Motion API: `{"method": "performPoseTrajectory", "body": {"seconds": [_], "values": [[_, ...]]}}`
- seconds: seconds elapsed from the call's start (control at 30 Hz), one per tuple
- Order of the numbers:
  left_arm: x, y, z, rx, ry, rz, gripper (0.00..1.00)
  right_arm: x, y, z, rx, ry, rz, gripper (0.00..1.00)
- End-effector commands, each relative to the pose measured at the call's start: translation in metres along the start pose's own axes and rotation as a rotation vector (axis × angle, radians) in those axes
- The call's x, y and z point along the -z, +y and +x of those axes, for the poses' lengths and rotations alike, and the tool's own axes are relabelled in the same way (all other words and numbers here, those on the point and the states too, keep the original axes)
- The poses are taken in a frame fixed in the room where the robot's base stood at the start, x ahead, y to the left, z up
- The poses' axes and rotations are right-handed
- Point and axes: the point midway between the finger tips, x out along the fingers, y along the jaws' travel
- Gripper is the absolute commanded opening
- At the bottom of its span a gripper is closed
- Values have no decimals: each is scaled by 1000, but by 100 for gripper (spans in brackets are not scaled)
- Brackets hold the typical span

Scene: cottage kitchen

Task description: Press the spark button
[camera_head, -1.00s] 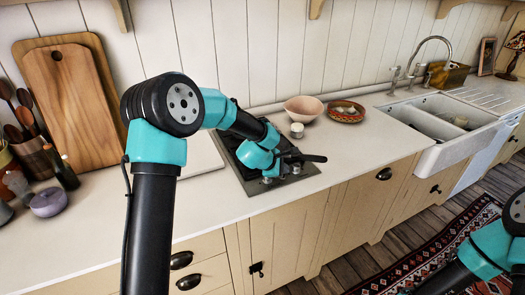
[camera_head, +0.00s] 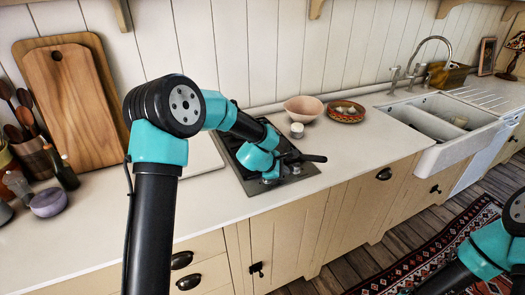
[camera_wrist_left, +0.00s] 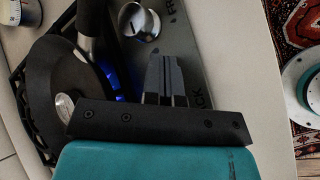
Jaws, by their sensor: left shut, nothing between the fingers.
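The gas hob (camera_head: 300,176) is set in the worktop and is largely covered by my left arm. In the left wrist view, my left gripper (camera_wrist_left: 166,68) is shut and empty, its fingers over the grey control panel (camera_wrist_left: 198,72). Lettering runs along the panel on the right. I cannot make out the spark button; the gripper may hide it. A blue glow (camera_wrist_left: 119,90) shows left of the fingers. My right gripper is out of view.
A dark round object (camera_wrist_left: 62,85) lies left of the fingers in the wrist view. A black handle (camera_head: 308,158) juts right over the hob. Behind are a white pot (camera_head: 297,131), a pink bowl (camera_head: 304,108) and a patterned dish (camera_head: 346,112). Worktop right of the hob is clear.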

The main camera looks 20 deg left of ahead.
Motion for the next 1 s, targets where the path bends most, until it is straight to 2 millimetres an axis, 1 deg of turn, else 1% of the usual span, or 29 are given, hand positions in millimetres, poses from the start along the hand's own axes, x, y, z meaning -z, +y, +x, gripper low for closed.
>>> {"method": "performPoseTrajectory", "body": {"seconds": [0.33,0.6,1.0], "values": [[0,0,0,0,0,0,0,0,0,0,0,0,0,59],[-4,4,-6,0,0,1,0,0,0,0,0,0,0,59],[-6,6,-8,0,0,1,0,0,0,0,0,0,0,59]]}}
